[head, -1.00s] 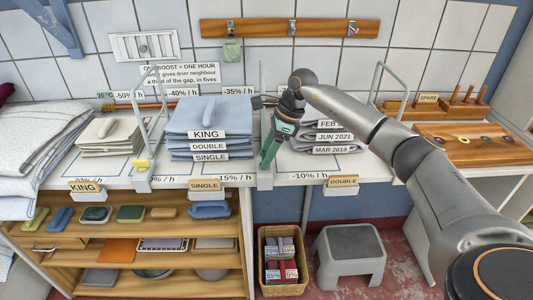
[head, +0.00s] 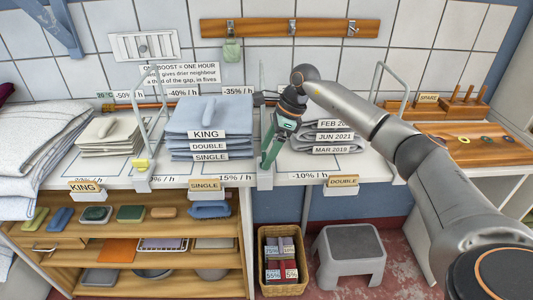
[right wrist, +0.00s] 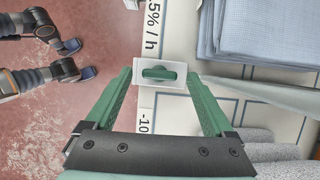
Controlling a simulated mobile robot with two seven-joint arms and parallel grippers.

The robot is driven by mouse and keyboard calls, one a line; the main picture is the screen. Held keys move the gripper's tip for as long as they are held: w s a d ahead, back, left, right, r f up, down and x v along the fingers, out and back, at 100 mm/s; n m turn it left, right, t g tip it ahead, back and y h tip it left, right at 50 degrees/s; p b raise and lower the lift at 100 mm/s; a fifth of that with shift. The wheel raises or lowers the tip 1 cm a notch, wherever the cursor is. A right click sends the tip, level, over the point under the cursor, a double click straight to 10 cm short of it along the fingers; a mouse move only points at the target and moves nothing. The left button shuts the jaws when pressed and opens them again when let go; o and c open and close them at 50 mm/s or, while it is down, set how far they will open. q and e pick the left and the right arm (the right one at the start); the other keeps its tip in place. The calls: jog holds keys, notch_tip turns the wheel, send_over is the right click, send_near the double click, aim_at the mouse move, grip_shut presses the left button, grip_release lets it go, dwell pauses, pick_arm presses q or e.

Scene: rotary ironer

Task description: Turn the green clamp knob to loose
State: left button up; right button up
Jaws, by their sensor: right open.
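The green clamp knob (right wrist: 158,74) sits on a small white clamp plate (right wrist: 143,83) at the table's front edge. Its bar lies across the right wrist view. In the head view my right gripper covers the knob, and the white middle clamp (head: 265,182) shows below the fingers. My right gripper (right wrist: 158,72) is open, with one green finger on each side of the knob. I cannot tell how far above the knob the fingertips are. The right gripper also shows in the head view (head: 271,158), pointing down. My left gripper is not in view.
Blue folded linen (head: 208,118) stands left of the gripper, and a grey folded stack (head: 330,140) stands right of it. A wire divider (head: 377,85) rises farther right. A yellow knob (head: 140,164) sits on the left clamp. A grey step stool (head: 350,250) stands below.

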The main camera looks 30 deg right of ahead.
jog(key=v, duration=1.1)
jog(key=shift+r, duration=0.25)
